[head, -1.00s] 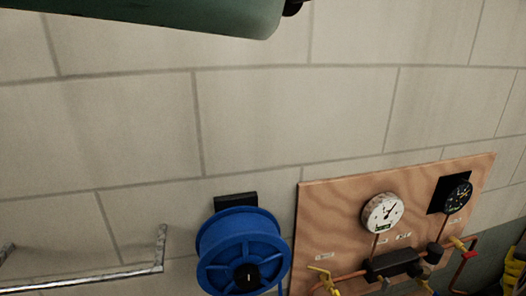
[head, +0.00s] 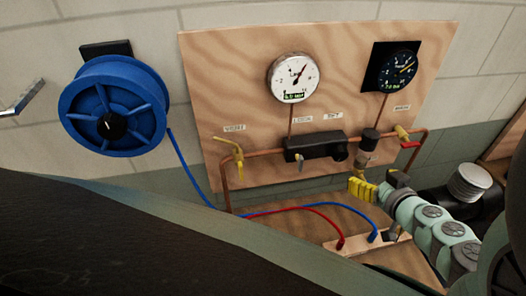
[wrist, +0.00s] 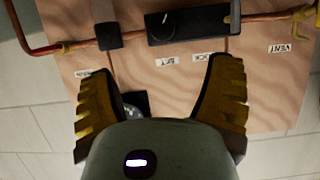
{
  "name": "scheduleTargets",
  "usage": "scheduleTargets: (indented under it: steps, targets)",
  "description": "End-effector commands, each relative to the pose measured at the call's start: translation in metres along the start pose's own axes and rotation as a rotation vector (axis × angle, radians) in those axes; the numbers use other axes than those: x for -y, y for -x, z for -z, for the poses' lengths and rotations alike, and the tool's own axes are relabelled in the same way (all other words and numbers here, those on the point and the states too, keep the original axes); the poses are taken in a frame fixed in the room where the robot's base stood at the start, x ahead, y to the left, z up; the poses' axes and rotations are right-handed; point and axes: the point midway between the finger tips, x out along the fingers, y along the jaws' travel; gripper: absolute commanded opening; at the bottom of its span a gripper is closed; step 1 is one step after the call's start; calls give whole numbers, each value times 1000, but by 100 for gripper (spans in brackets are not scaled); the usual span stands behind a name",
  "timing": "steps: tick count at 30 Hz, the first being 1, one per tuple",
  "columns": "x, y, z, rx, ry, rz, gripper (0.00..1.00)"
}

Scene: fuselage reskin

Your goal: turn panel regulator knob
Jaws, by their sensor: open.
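The black regulator block (head: 310,147) is mounted on the plywood panel under the white gauge. Its round black knob (head: 340,151) is at the block's right end, below the SET label, and a small grey lever is at its left. In the wrist view the panel appears upside down, and the knob (wrist: 161,25) shows a pale mark. My gripper (head: 362,188) has yellow fingers and is below and right of the knob, apart from it. In the wrist view my gripper (wrist: 165,68) is open and empty, with the knob beyond the gap between its fingers.
Copper pipes with a yellow valve handle (head: 232,155) and a red handle (head: 410,144) flank the block. A white gauge (head: 294,77) and a black gauge (head: 393,66) are above. A blue hose reel (head: 115,107) hangs at left; red and blue hoses cross the bench below.

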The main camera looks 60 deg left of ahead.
Motion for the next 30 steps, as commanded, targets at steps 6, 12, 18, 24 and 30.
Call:
scheduleTargets:
  steps: [6,12,18,24,30]
  targets:
    - [-1,-14,4,-2,0,-3,80]
    - [-1,-38,3,-3,-1,-2,80]
    - [0,-64,3,-4,-5,-1,80]
    - [1,-88,2,-4,-3,2,80]
    - [2,-111,1,-2,-5,2,80]
